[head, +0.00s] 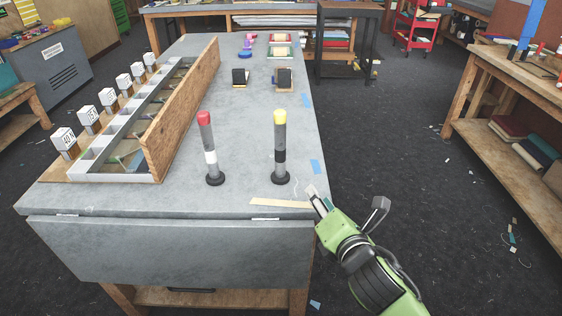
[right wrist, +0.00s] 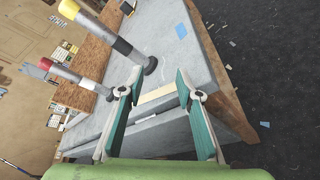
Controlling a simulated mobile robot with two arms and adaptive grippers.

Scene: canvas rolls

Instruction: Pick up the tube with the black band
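The tube with the black band (head: 280,148) stands upright on the grey table (head: 240,200), with a yellow cap and a dark round foot. It also shows in the right wrist view (right wrist: 118,42), ahead of the fingers and to the upper left. A second tube (head: 208,150) with a red cap and a white band stands to its left. My right gripper (head: 312,192) is at the table's right front edge, just right of the black-banded tube and apart from it. In the right wrist view the right gripper (right wrist: 155,90) is open with nothing between its fingers. My left gripper is not in view.
A long wooden compartment rack (head: 165,120) with labelled blocks runs along the table's left side. Two dark blocks (head: 283,78) stand farther back. Blue tape marks (head: 316,166) lie along the right edge.

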